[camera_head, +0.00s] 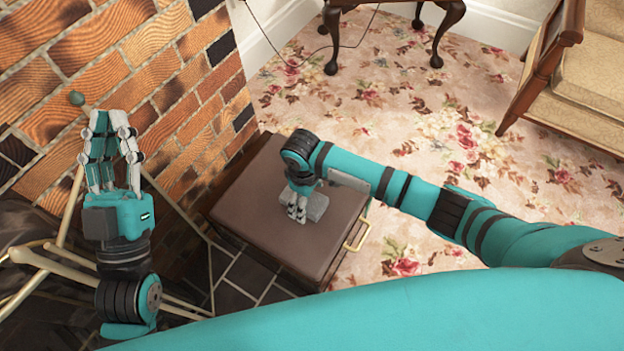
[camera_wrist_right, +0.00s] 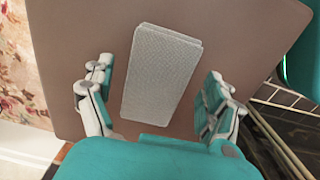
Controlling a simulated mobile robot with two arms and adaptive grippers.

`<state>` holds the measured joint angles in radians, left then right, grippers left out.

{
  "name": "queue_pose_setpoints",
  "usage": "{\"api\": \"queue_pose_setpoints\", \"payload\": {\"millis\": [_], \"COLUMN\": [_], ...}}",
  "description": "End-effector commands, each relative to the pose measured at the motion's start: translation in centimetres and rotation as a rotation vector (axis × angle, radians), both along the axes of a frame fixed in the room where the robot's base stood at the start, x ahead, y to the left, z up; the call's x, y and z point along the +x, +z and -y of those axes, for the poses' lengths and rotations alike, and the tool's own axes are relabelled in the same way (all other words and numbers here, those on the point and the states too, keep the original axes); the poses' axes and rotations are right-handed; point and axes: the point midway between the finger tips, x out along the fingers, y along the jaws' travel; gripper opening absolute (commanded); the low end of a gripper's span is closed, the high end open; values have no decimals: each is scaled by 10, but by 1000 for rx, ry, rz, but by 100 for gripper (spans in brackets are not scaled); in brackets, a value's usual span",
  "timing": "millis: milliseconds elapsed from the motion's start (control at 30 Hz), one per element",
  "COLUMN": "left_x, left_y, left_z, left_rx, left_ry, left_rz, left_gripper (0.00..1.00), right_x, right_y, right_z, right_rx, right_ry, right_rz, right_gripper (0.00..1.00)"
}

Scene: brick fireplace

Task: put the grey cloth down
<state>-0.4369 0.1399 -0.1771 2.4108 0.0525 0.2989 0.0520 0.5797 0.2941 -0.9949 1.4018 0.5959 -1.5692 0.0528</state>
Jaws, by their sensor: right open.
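The grey cloth (camera_head: 318,207) is a folded, textured rectangle lying flat on the brown lid of a box (camera_head: 262,218). In the right wrist view the cloth (camera_wrist_right: 165,62) lies between the spread fingers of my right gripper (camera_wrist_right: 158,80), with a gap on both sides. My right gripper (camera_head: 298,211) is open and empty, over the box lid, and partly hides the cloth in the head view. My left gripper (camera_head: 110,122) is raised in front of the brick wall with nothing seen in it. Its fingers point up, and its opening is unclear.
The brick fireplace (camera_head: 190,75) stands close at the left, with pale metal rods (camera_head: 40,262) near my left arm. The box has a gold handle (camera_head: 357,235) at its right. Dark tiles (camera_head: 250,272) lie below it. Floral carpet (camera_head: 420,130) is open toward the armchair (camera_head: 560,85).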

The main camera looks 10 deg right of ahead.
Motion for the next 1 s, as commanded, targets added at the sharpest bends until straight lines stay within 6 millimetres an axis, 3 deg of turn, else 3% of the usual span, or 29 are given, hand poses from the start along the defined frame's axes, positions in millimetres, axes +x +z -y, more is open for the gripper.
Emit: {"api": "queue_pose_setpoints", "payload": {"millis": [200,400,700,1000], "left_x": [26,36,24,11], "left_y": [-40,-87,-152,-179], "left_z": [0,-4,-17,-24], "left_rx": [82,155,244,279], "left_ry": [17,33,53,62], "left_rz": [-284,-555,-918,-1067], "left_gripper": [0,0,0,0], "right_x": [1,1,1,-3], "right_y": [33,59,96,108], "right_z": [0,-1,-2,-8], "right_rx": [1,1,1,22], "right_ry": [-1,-1,-1,1], "right_rz": [1,1,2,9], "right_gripper": [88,88,88,88]}}
